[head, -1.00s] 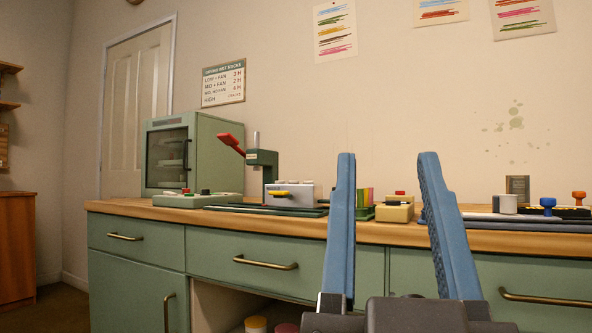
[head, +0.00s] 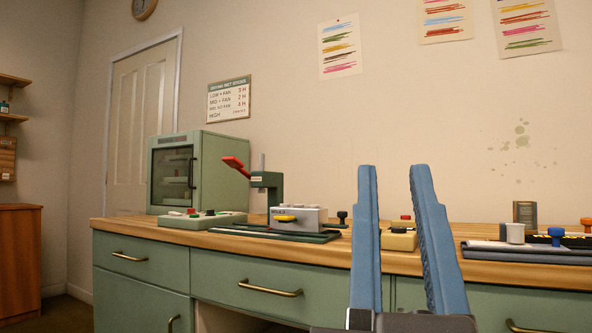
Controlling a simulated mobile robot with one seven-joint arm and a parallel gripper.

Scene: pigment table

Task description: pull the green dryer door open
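The green dryer (head: 220,168) stands at the left end of the wooden worktop. Its dark-framed glass door (head: 172,178) faces front-left and looks shut. Shelves show dimly behind the glass, and a dark upright handle (head: 191,172) is at the door's right side. My gripper (head: 389,168) has two blue fingers, spread apart with nothing between them. It is in the foreground, well to the right of the dryer and much nearer to me.
A green control box (head: 202,220) with knobs sits in front of the dryer. A green press (head: 266,185) with a red lever stands right of it, beside a grey box (head: 298,218). Drawers with brass handles (head: 270,289) line the front below the worktop (head: 130,226).

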